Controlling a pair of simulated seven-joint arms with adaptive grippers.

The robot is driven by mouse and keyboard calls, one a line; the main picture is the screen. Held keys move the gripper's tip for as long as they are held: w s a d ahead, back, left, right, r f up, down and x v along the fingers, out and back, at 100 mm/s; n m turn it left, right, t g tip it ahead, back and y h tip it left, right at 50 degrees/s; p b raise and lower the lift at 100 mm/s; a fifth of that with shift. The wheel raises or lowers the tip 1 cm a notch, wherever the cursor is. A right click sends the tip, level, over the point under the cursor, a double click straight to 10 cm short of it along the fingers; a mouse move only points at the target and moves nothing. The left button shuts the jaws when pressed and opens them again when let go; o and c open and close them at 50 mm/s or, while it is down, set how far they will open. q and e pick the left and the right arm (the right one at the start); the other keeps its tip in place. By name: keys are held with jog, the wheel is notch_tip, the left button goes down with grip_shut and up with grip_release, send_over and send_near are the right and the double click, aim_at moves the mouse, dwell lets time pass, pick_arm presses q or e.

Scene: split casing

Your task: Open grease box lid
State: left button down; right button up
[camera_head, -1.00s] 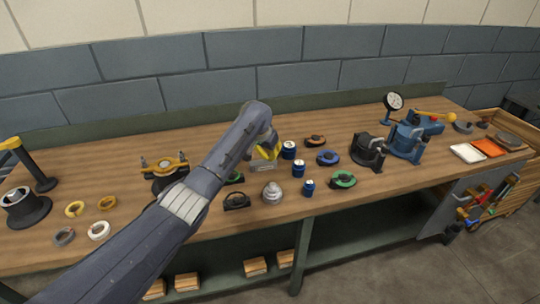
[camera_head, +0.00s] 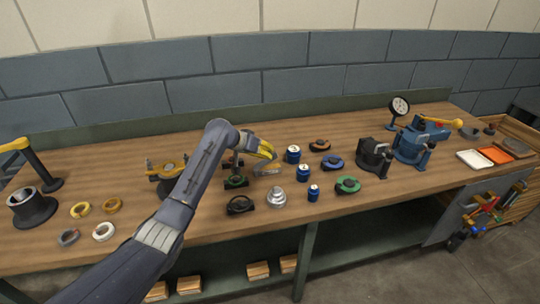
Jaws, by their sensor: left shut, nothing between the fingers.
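A small pale grey box (camera_head: 267,168), which looks like the grease box, stands on the workbench just under and beyond my left gripper. My left gripper (camera_head: 270,152) has yellow fingers, which are shut and empty. It points to the right, level with the top of the box. The gripper hides part of the box, so I cannot tell whether its lid is open or closed, or whether the fingers touch it. My right gripper is not in view.
Blue canisters (camera_head: 293,154) stand close to the right of the box. A silver domed part (camera_head: 276,198) and a black bearing block (camera_head: 240,205) lie in front. Free bench lies behind the box.

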pick_arm(q)
jog(key=shift+a+r+h, duration=0.25)
jog(key=shift+r+h, duration=0.15)
jog(key=shift+h, duration=0.1)
jog(key=c, duration=2.2)
grip_release()
jog(key=c, duration=1.3)
grip_release()
jog(key=shift+f, duration=0.2)
jog(key=shift+c, duration=0.2)
jog(key=v, duration=1.2)
jog(key=shift+s, duration=0.15)
jog(key=shift+d, duration=0.1)
